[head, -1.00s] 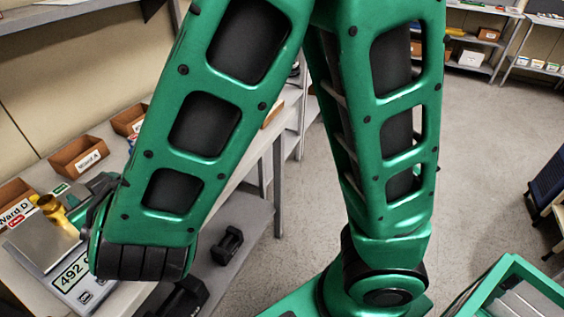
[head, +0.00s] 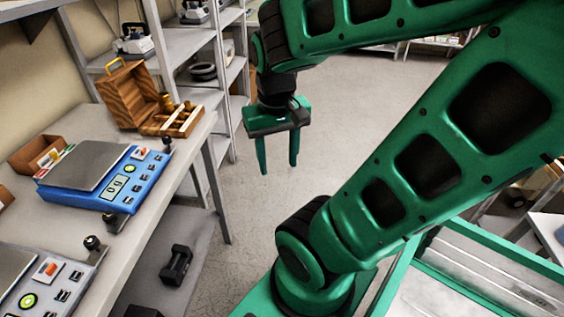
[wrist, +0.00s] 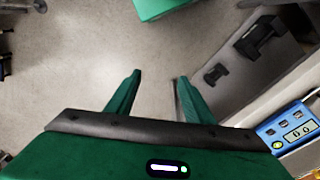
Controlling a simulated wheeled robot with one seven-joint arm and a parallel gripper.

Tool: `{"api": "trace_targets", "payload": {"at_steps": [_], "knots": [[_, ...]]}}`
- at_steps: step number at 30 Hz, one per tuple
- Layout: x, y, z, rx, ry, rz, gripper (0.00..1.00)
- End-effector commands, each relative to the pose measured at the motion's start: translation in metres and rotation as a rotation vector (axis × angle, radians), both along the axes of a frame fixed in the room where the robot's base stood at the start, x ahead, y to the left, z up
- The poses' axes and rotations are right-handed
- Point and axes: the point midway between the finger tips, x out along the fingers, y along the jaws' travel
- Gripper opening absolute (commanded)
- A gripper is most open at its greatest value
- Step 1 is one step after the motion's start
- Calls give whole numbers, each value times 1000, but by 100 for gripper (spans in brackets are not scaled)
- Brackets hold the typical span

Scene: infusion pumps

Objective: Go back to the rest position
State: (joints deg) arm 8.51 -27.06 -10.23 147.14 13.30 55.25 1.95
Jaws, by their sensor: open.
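My gripper (head: 277,152) hangs with its fingers pointing down over the open floor, to the right of the bench in the head view. Its two green fingers are apart with nothing between them. The wrist view also shows my gripper (wrist: 155,85) with bare grey floor beyond the fingers. My green arm is raised and bent, and it fills the right half of the head view.
A bench (head: 192,133) on the left holds a blue scale (head: 117,188) reading 0 g, a wooden weight case (head: 135,95) and a brown bin (head: 36,154). Dark dumbbells (head: 175,264) lie on its lower shelf. Grey shelving (head: 180,50) stands behind. The floor (head: 330,115) is clear.

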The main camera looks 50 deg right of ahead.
Motion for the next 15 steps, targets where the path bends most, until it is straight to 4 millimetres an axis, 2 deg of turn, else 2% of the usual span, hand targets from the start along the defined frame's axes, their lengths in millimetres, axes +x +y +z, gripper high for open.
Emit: {"api": "trace_targets", "payload": {"at_steps": [1,5,15], "knots": [[-12,0,2,29,10,-13,48],[-27,2,5,72,32,-16,48],[-30,3,5,80,35,-16,48]]}}
